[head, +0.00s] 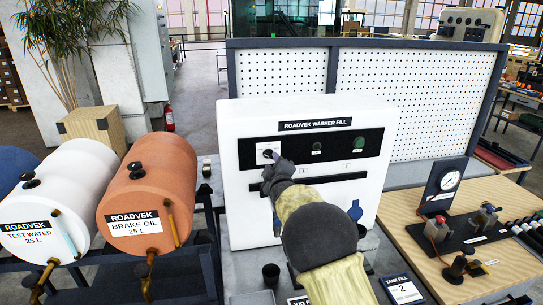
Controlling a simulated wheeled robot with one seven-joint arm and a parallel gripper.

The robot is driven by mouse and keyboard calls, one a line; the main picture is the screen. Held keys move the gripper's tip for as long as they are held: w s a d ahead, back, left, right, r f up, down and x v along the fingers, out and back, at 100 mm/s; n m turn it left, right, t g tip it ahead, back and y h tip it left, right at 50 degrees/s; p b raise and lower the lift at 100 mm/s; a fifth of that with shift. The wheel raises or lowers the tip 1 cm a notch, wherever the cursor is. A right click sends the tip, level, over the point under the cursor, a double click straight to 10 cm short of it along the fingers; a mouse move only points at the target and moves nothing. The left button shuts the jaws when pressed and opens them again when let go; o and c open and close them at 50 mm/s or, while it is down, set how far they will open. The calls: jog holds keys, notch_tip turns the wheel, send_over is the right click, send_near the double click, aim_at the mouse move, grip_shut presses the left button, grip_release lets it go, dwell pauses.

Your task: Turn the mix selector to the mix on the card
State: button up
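The white machine labelled ROADVEK WASHER FILL (238,190) stands in the middle of the head view. Its black panel bears a dark knob on a white plate (267,149) at the left, apparently the mix selector. My gripper (275,162) is right at this knob, reaching up from below. Its fingers overlap the knob, so I cannot tell whether they grip it. The knob's pointer and the plate's marks are too small or hidden to read. Another card (298,300) is mostly cut off at the bottom edge.
Two small round controls, one dark (316,148) and one green (359,143), sit right of the knob. A white TEST WATER tank (70,190) and an orange BRAKE OIL tank (150,185) stand left. A gauge stand (442,185) is on the wooden bench at right.

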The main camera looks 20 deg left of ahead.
aim_at(269, 155)
jog(key=shift+p+x, duration=0.5)
jog(key=shift+x, duration=0.8)
grip_shut()
